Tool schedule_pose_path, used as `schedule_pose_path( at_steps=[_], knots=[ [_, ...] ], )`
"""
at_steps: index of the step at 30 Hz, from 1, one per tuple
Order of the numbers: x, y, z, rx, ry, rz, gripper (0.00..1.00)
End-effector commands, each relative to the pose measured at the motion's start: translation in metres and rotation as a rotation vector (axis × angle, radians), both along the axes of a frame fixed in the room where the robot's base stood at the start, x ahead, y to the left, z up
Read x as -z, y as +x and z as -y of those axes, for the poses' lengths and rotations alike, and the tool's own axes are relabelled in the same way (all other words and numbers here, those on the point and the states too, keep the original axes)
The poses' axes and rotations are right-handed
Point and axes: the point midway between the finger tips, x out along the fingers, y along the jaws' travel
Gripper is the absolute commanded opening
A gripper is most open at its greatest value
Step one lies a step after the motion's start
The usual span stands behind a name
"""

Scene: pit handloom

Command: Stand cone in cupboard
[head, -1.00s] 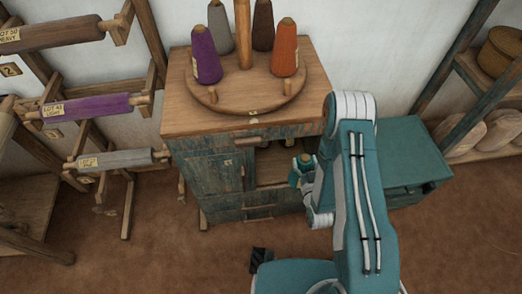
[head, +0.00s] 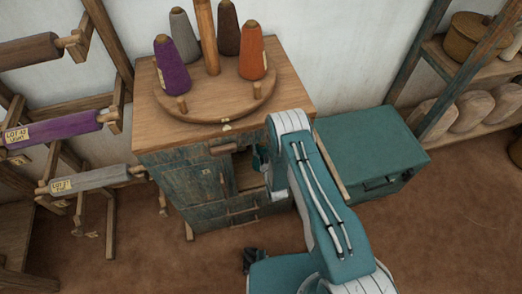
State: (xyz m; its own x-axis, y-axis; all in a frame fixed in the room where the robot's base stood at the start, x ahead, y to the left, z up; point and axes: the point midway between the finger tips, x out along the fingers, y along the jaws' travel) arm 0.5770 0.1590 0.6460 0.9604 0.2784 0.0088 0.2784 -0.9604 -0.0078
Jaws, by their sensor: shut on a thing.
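The cupboard (head: 186,187) is a worn teal wooden cabinet with a plank top. Its left door is shut, and the bay (head: 246,172) on its right side is open at the front. My gripper (head: 262,159) is at this opening, small and partly hidden behind my own arm. It is shut on a cone, which is mostly hidden, so its tilt and any contact with the shelf cannot be told. Other cones, purple (head: 172,68), grey (head: 184,36), brown (head: 228,28) and orange (head: 252,52), stand on a round wooden stand (head: 215,106) on top.
A teal chest (head: 370,148) stands right of the cupboard. A rack with labelled rollers (head: 55,134) is at the left. Shelves with a round box (head: 470,38) and pale rounded bundles (head: 468,112) are at the right. The brown floor in front is clear.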

Motion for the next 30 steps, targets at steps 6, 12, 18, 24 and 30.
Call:
schedule_pose_path(
  at_steps=[6,12,18,24,30],
  knots=[
    [0.019,0.008,-0.006,0.000,0.000,0.000,0.15],
    [0.040,0.008,-0.005,0.000,0.002,0.001,0.15],
    [0.041,0.008,-0.005,0.000,0.002,0.002,0.15],
    [0.042,0.007,-0.006,0.000,0.000,0.000,1.00],
    [0.042,0.007,-0.006,0.000,0.000,0.001,1.00]
  ],
)
